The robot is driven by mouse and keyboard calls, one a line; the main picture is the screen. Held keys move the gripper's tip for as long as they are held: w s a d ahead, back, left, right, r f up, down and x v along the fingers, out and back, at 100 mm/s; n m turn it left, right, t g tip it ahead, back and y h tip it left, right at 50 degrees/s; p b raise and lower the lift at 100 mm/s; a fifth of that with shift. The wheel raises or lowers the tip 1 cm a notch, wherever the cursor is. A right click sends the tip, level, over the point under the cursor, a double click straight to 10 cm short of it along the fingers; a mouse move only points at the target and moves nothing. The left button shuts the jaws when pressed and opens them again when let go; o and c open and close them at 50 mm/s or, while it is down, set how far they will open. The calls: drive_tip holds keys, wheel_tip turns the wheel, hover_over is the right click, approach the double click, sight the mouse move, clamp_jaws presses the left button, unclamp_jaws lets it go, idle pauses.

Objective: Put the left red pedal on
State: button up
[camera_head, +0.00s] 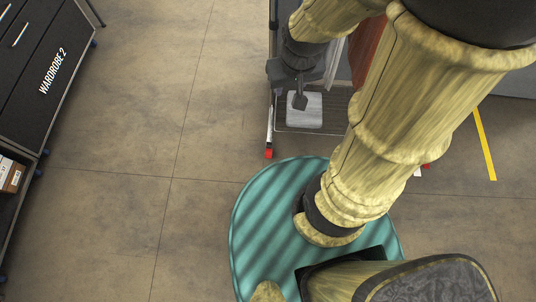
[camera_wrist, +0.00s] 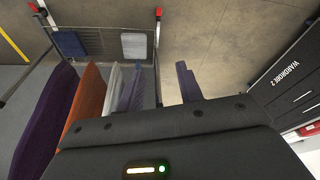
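A small red pedal (camera_head: 268,154) sits low at the near end of the left leg of a clothes rack (camera_head: 270,118). This pedal also shows at the top of the wrist view (camera_wrist: 158,11). It is too small to tell how it is set. A second red pedal (camera_head: 426,166) is mostly hidden behind my arm and also shows at the wrist view's top left (camera_wrist: 33,7). My gripper (camera_head: 300,101) is above the rack's left end, apart from the left pedal. Its fingers (camera_wrist: 187,82) look close together, with nothing seen between them.
Purple, orange and white garments (camera_wrist: 87,92) hang on the rack. Folded white (camera_wrist: 134,46) and blue (camera_wrist: 70,44) cloths lie on its low wire shelf. Black Wardrobe 2 (camera_head: 40,75) stands at the far left. Floor between it and the rack is clear. A yellow stripe (camera_head: 484,145) marks the right floor.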

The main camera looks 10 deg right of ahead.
drive_tip(key=o, duration=0.3)
drive_tip(key=shift+f, duration=0.1)
drive_tip(key=shift+o, duration=1.1)
drive_tip(key=shift+w+f+b, duration=0.2)
drive_tip(key=shift+f+b, duration=0.2)
drive_tip(key=m+g+b, duration=0.3)
drive_tip(key=m+b, duration=0.1)
drive_tip(key=b, duration=4.5)
hover_over(268, 156)
wheel_tip(268, 156, down, 75)
drive_tip(key=shift+r, duration=0.15)
drive_tip(key=shift+d, duration=0.1)
wheel_tip(268, 156, down, 18)
drive_tip(key=b, duration=1)
drive_tip(key=shift+r, duration=0.25)
drive_tip(key=c, duration=1)
